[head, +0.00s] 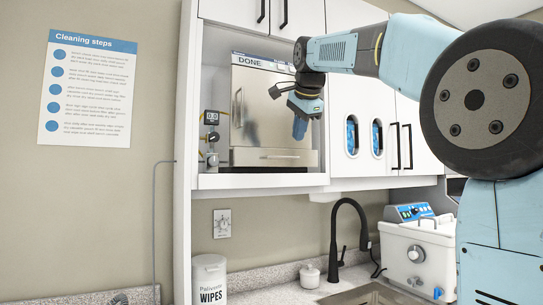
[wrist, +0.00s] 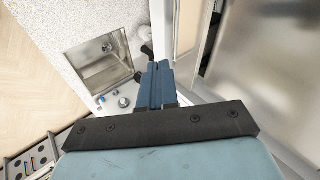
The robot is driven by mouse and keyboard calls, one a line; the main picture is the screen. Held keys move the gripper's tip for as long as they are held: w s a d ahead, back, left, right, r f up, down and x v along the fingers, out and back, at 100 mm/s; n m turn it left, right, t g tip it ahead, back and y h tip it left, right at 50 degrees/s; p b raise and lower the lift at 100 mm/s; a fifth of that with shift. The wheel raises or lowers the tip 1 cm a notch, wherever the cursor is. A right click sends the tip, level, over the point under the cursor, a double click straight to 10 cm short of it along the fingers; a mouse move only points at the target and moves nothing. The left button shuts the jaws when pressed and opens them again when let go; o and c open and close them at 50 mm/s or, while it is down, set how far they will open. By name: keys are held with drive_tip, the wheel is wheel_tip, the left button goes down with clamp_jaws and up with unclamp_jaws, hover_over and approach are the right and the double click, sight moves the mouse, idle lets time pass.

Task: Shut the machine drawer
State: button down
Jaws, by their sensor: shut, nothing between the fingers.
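The machine (head: 262,105) is a steel autoclave in an open cabinet bay in the head view, with "DONE" on its display. Its drawer (head: 275,158) is the low steel front with a bar handle at its base. The drawer looks close to the machine's face; I cannot tell whether a gap remains. My gripper (head: 300,130) hangs fingers down in front of the machine's right side, above the drawer front. In the wrist view my gripper (wrist: 158,68) is shut and empty. A blurred steel surface (wrist: 270,65), apparently the machine, lies right of the fingers.
A small gauge unit (head: 211,138) stands left of the machine. White cabinet doors (head: 360,140) adjoin the bay on the right. Below are a black faucet (head: 345,225), a wipes tub (head: 209,280) and a white water bath (head: 415,250). The sink (wrist: 100,62) shows in the wrist view.

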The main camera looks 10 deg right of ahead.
sight(257, 160)
drive_tip(key=s+a+f+t+y, duration=0.1)
drive_tip(key=s+a+y, duration=0.2)
drive_tip(key=s+a, duration=0.35)
drive_tip(key=shift+m, duration=0.4)
drive_tip(key=x, duration=0.4)
drive_tip(key=w+r+x, duration=0.1)
drive_tip(key=x, duration=0.4)
drive_tip(key=w+a+r+x, duration=0.1)
drive_tip(key=x, duration=0.3)
drive_tip(key=shift+w+a+f, duration=0.1)
drive_tip(key=shift+w+f, duration=0.05)
drive_tip(key=shift+w, duration=0.05)
drive_tip(key=shift+w+a, duration=0.15)
drive_tip(key=shift+w, duration=0.45)
drive_tip(key=shift+w, duration=0.1)
